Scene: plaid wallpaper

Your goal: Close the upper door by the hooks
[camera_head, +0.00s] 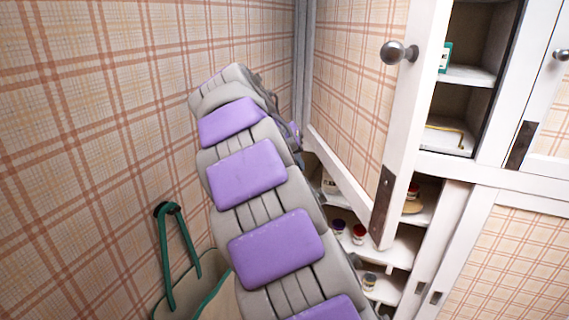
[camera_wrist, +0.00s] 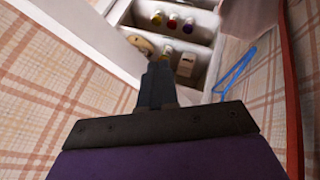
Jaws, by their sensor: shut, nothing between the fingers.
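The upper door (camera_head: 408,110) stands open in the head view. It has a white frame, a plaid panel and a round metal knob (camera_head: 398,52). A green-strapped bag (camera_head: 166,250) hangs from a dark hook (camera_head: 160,209) on the wall left of my arm. In the wrist view, my gripper (camera_wrist: 166,62) is shut and empty, pointing toward the lower shelves. I cannot tell how near its tip is to the door. In the head view, the gripper is hidden beyond my purple-padded arm.
The upper cabinet shelves (camera_head: 468,76) hold a few small items. Lower shelves (camera_head: 395,247) hold several jars, also visible in the wrist view (camera_wrist: 172,22). A closed plaid door (camera_head: 510,265) is at lower right.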

